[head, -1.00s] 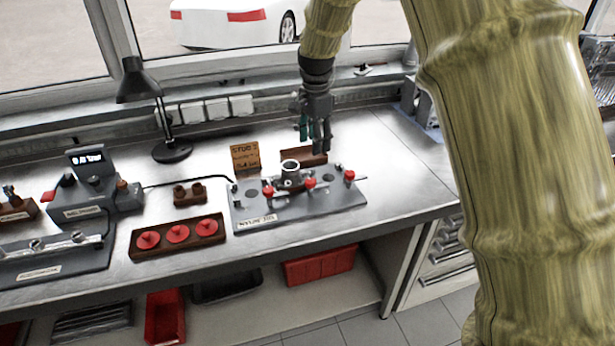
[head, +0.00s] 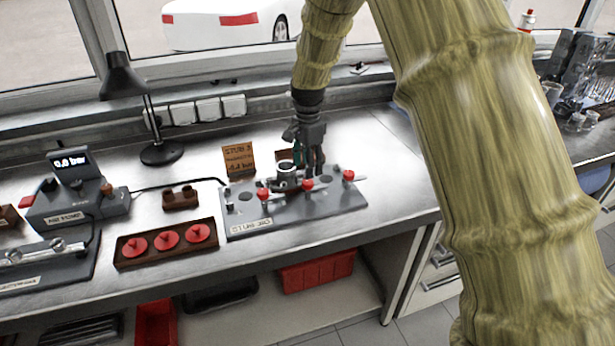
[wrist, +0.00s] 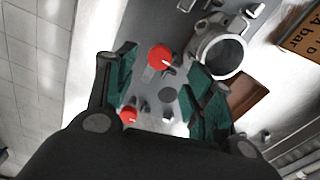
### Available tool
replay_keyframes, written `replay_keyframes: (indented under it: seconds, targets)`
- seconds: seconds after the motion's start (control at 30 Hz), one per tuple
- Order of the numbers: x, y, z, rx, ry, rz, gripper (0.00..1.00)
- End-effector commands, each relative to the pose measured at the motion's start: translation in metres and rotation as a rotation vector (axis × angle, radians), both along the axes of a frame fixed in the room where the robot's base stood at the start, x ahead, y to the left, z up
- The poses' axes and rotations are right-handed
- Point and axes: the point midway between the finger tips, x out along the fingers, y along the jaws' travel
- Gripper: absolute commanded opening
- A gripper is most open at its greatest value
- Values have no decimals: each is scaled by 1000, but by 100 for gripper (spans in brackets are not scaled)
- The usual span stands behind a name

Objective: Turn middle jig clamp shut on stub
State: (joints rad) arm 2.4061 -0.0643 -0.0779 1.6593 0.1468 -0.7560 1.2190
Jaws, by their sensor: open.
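The grey jig plate (head: 240,226) lies on the bench with a row of red-knobbed clamps. The middle clamp's red knob (head: 307,185) sits between the left knob (head: 263,194) and the right knob (head: 348,175). The stub, a grey hollow metal cylinder (head: 287,172), stands upright on the plate behind the clamps. My gripper (head: 314,170) is open, pointing down just above and behind the middle knob. In the wrist view the middle knob (wrist: 160,57) appears between the green-padded fingertips, with the stub (wrist: 222,57) beyond the right finger. Whether a finger touches the knob cannot be told.
A brown sign (head: 239,159) and a low brown block stand behind the jig, close to my gripper. A brown tray (head: 125,262) with red discs and a small brown holder (head: 180,198) lie left.

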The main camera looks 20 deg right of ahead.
Motion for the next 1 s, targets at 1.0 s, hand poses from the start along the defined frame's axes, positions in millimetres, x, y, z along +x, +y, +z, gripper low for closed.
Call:
replay_keyframes:
  seconds: [1.0]
  targets:
    - [0,0,-57,-1,-1,1,20]
